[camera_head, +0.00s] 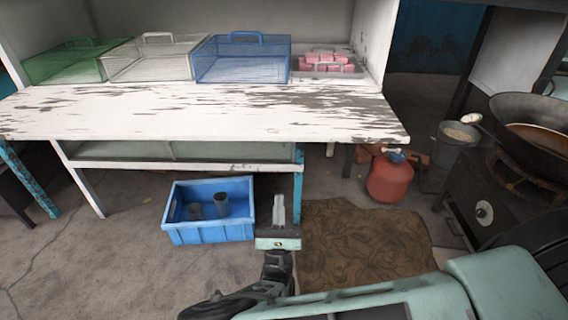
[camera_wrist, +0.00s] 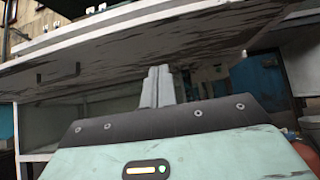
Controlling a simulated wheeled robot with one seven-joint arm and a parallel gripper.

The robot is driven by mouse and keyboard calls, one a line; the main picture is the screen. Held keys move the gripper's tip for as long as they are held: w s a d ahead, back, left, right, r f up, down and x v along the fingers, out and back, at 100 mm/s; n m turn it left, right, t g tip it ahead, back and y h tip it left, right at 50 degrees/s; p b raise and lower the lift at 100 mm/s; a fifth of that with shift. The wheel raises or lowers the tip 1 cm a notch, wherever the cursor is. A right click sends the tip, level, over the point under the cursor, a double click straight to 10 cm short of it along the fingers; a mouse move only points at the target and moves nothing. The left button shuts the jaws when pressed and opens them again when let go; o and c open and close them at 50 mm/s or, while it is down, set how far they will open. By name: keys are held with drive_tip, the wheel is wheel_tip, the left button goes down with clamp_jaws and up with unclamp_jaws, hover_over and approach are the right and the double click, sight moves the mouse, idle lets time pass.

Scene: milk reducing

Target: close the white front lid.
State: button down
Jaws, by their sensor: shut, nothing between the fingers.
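The white front lid (camera_head: 200,112) is a wide white board with worn, peeling paint. It lies open and roughly level in front of the cabinet. Its underside (camera_wrist: 190,45) fills the upper part of the wrist view. My gripper (camera_head: 279,200) is in front of and lower than the lid's front edge in the head view. Its fingers are together and empty. In the wrist view the fingertips (camera_wrist: 158,72) point up toward the underside. I cannot tell whether they touch it.
Green (camera_head: 75,62), white (camera_head: 155,60) and blue (camera_head: 240,62) wire baskets stand behind the lid, beside pink packs (camera_head: 328,62). A blue crate (camera_head: 210,232) holding dark cups is on the floor. A red gas bottle (camera_head: 390,180) and a stove (camera_head: 490,205) with a wok stand right.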

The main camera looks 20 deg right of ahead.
drive_tip(key=s+r+x, duration=0.2)
drive_tip(key=x, duration=1)
drive_tip(key=shift+w+a+r, duration=0.2)
drive_tip(key=shift+w, duration=0.05)
